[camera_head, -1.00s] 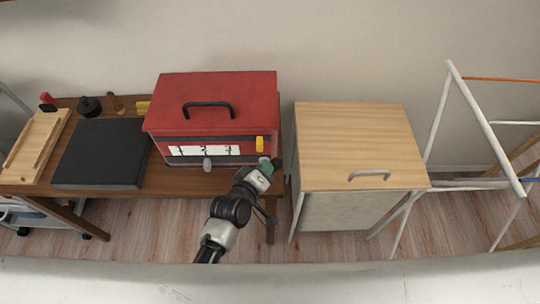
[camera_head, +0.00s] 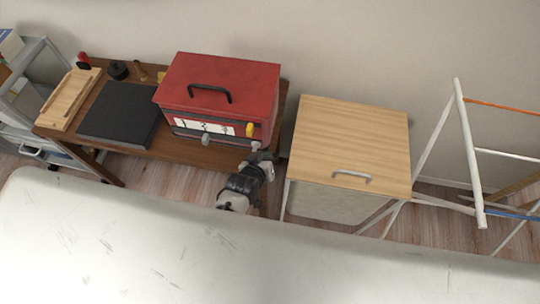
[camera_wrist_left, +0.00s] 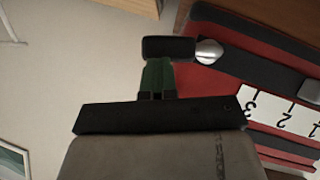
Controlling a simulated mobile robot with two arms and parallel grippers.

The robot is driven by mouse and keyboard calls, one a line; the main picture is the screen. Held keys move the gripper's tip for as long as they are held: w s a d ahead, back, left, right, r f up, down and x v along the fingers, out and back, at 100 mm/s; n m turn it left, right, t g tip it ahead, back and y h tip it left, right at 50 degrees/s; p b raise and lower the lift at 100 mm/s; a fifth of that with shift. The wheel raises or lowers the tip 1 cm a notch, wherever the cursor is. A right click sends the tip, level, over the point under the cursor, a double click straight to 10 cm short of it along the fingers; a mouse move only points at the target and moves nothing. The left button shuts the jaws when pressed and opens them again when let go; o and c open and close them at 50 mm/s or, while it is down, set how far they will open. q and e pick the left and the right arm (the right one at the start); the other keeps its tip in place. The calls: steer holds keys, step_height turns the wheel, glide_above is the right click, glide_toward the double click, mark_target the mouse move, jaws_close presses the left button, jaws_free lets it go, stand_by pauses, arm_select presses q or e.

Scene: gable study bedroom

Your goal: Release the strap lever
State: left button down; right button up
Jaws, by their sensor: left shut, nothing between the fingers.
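A red box (camera_head: 222,90) with a black top handle stands on the brown desk. Its front has dark strips, a white label (camera_head: 203,127) numbered 1 to 3, a yellow piece (camera_head: 250,130) and two grey knobs, one left (camera_head: 205,139) and one right (camera_head: 255,146). Which part is the strap lever I cannot tell for sure. My left gripper (camera_head: 264,157) is shut and empty just below the right knob. In the left wrist view its green fingers (camera_wrist_left: 157,76) are together, with a dark bar and the silver knob (camera_wrist_left: 208,52) close by; contact is unclear. My right gripper is not in view.
A wooden-topped cabinet (camera_head: 352,140) stands close on the right of the desk. A white rack (camera_head: 465,150) is further right. A black slab (camera_head: 120,112) and a wooden tray (camera_head: 68,98) lie on the desk's left. A broad white surface (camera_head: 150,240) fills the foreground.

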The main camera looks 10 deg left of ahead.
arm_select(q)
steer(key=shift+d+f, duration=0.15)
steer(key=shift+f, duration=0.05)
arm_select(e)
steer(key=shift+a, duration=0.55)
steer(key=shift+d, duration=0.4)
arm_select(q)
steer(key=w+d+r+p+v, duration=0.1)
steer(key=r+p+v, duration=0.1)
steer(key=v, duration=1)
steer(key=shift+r+p, duration=0.5)
steer(key=shift+r, duration=0.05)
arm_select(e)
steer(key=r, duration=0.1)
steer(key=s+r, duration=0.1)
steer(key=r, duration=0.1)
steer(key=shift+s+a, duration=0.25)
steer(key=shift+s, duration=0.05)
arm_select(q)
steer(key=shift+a, duration=0.1)
